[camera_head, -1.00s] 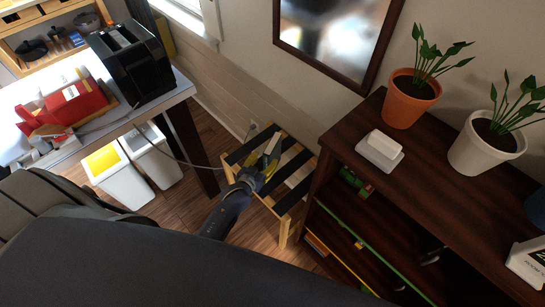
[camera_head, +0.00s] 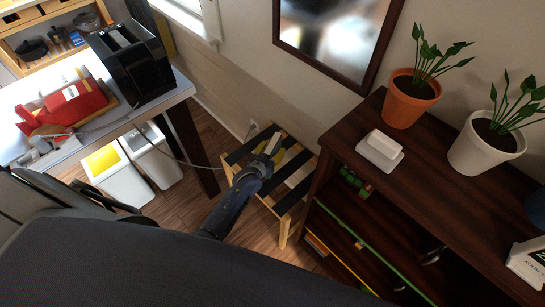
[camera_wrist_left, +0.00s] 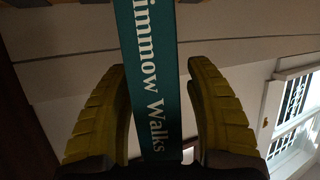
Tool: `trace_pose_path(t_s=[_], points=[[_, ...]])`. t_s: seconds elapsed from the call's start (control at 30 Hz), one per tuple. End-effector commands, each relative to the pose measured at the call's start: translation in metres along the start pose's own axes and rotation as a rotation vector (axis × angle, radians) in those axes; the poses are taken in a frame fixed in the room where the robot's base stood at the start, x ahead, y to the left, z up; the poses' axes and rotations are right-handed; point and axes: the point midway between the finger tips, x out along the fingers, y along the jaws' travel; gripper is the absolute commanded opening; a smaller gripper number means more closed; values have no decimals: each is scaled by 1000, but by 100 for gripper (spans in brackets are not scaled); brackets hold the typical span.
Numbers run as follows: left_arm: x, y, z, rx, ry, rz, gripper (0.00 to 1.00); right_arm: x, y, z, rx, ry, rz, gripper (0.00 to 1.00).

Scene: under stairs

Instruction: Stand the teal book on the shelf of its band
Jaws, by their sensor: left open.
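The teal book (camera_wrist_left: 158,85) stands between the two yellow fingers of my left gripper (camera_head: 271,154) in the left wrist view, with "...immow Walks" in white on its spine. The fingers are open, one on each side, with narrow gaps to the book. In the head view the gripper is over the slatted stool (camera_head: 289,205), and a pale edge, probably the book's pages (camera_head: 274,142), shows at its tips. The dark bookcase (camera_head: 330,180) is to the right; its shelf fronts carry a green band (camera_head: 377,255) and a yellow band (camera_head: 335,259). My right gripper is not in view.
On the bookcase top stand a terracotta plant pot (camera_head: 411,100), a white plant pot (camera_head: 487,145) and a white lidded dish (camera_head: 380,150). A table with a black toaster (camera_head: 130,65) and a red machine (camera_head: 70,105) is left, above two white bins (camera_head: 118,178).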

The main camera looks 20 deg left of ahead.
Motion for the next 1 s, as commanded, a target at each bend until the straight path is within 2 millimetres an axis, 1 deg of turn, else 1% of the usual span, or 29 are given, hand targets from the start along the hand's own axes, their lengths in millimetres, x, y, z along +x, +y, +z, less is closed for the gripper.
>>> trace_pose_path(t_s=[0.3,0.77,1.0], points=[[1,0,0,0,-1,0,54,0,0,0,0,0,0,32],[1,0,0,0,-1,0,1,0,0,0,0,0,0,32],[1,0,0,0,1,0,0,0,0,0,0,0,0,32]])
